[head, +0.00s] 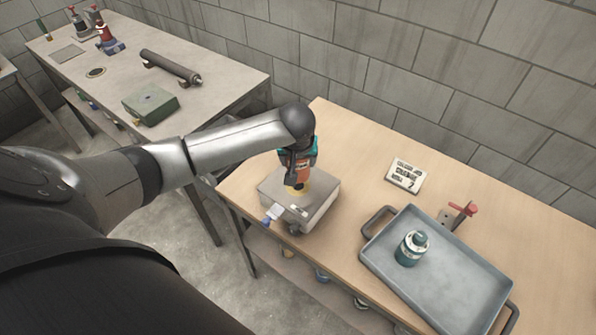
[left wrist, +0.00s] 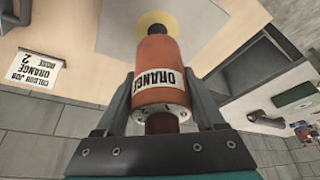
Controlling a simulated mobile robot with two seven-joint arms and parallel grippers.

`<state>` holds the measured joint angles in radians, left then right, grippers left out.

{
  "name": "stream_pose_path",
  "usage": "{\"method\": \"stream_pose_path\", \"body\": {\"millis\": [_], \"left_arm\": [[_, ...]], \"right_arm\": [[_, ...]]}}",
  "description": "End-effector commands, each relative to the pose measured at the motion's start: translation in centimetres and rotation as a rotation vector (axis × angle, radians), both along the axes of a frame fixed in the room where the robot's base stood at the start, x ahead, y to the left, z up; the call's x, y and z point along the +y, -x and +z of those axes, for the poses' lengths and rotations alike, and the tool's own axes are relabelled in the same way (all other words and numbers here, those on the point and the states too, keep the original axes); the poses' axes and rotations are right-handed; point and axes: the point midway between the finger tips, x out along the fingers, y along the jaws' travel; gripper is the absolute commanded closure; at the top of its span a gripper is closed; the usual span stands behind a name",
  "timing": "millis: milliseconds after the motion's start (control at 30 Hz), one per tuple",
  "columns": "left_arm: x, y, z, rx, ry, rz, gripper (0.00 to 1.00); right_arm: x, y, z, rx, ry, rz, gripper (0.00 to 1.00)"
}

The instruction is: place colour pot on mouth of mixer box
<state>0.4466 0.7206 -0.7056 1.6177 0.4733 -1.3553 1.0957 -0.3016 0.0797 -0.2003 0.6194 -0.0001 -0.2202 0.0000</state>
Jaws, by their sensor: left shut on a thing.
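The orange colour pot (head: 301,173), labelled ORANGE, is held by my left gripper (head: 299,165). The pot fills the middle of the left wrist view (left wrist: 158,72), with one finger on each side. The mixer box (head: 312,211) is a grey box on the wooden bench, under the gripper. In the left wrist view the pot's dark narrow end points at the yellow ring (left wrist: 150,20). I cannot tell whether pot and ring touch. My right gripper is not in view.
A grey tray (head: 450,290) at right holds a teal pot (head: 411,248). A red-handled clamp (head: 463,212) stands behind the tray. A job card (head: 405,174) reading ORANGE in the left wrist view lies behind. A second bench (head: 200,110) stands at back left.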

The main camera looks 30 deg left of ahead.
Motion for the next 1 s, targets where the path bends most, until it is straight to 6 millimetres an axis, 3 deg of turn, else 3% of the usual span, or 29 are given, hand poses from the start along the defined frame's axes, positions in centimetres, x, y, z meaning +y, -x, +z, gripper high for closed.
{"method": "stream_pose_path", "body": {"millis": [233,667,700,933,1000], "left_arm": [[0.0,0.1,-3.7,0.002,0.001,0.001,0.93],[0.0,0.0,-4.3,0.001,0.000,0.000,0.93],[-0.1,0.1,-4.4,0.002,0.001,0.000,0.28],[0.0,0.1,-4.3,0.002,0.001,0.000,0.02],[0.0,0.1,-4.3,0.001,0.000,0.000,0.00]], "right_arm": [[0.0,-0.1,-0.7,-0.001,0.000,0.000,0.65],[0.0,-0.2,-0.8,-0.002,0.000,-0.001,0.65],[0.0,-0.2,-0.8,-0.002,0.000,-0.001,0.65],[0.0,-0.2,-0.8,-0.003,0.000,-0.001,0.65],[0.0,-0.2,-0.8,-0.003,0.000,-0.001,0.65]]}}
